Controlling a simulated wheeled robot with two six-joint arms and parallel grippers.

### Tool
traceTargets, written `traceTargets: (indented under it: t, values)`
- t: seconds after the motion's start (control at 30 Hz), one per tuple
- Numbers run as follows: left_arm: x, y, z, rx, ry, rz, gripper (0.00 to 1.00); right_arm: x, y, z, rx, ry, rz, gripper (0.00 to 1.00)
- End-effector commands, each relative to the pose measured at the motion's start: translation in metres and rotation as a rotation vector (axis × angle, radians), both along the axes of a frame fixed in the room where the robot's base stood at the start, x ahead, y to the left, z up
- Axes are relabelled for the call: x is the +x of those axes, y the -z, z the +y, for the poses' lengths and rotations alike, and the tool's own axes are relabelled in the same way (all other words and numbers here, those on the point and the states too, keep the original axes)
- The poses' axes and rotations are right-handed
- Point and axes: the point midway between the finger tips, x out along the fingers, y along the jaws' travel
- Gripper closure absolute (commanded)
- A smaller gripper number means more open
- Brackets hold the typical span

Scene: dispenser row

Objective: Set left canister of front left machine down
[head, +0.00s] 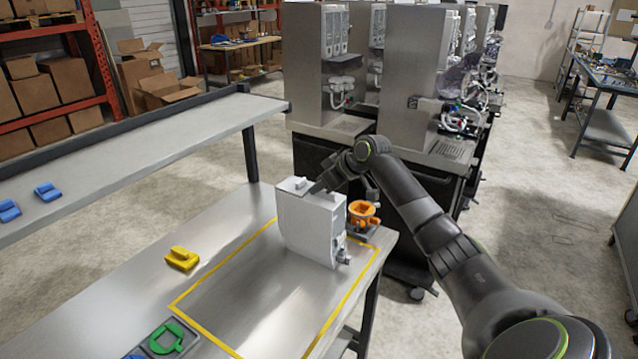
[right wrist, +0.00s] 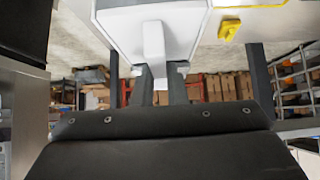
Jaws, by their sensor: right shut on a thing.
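The canister (head: 310,225) is a pale grey-white upright box with a small spout at its lower front. It stands upright at the far end of the yellow-outlined area on the metal table (head: 130,300). I cannot tell for sure whether its base touches the tabletop. My right gripper (head: 316,187) comes in from the right and is shut on the canister near its top. In the right wrist view the fingers (right wrist: 160,88) meet the pale canister (right wrist: 150,35), which fills the upper middle. My left gripper is not in view.
An orange funnel-like part (head: 363,212) stands close to the right of the canister. A yellow piece (head: 182,258) lies left of the outline, and a green part (head: 165,338) sits near the front. Dispensing machines (head: 415,90) stand behind. The outlined area's near half is clear.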

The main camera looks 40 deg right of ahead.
Motion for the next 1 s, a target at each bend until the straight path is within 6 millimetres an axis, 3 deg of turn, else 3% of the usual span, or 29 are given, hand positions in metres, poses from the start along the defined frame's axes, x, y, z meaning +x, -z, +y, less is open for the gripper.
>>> traceTargets:
  t: [0.17,0.2,0.37,0.73,1.0]
  values:
    - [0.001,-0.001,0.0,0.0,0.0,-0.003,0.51,0.001,0.0,0.0,0.0,-0.001,-0.005,1.0]
    - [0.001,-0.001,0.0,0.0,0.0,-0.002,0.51,0.0,0.002,0.0,0.0,-0.001,-0.001,0.86]
    - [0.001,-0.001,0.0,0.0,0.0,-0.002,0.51,0.0,0.002,0.0,0.0,-0.001,-0.001,0.66]
    - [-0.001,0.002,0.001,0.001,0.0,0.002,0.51,-0.003,-0.002,-0.002,-0.003,0.001,-0.003,0.66]
    - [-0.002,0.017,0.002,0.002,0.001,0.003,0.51,-0.032,-0.03,-0.016,-0.007,0.002,-0.003,0.66]
